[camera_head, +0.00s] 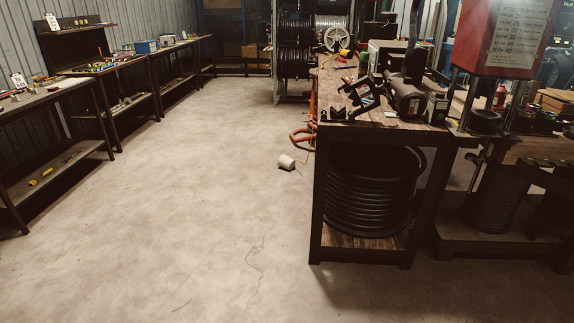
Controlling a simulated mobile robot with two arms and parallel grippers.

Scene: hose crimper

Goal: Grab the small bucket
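A small pale bucket (286,162) lies tipped on the concrete floor, left of the near wooden workbench. A thin line, perhaps its handle or a cord, shows beside it. The bucket looks small and far off, so its inside is hard to make out. Neither my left gripper nor my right gripper is in view.
The workbench (384,132) carries tools on top and a black hose coil (372,195) on its lower shelf. An orange hose (301,135) lies by its left side. A red machine (505,38) stands at right. Benches line the left wall. The floor (190,200) between is clear.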

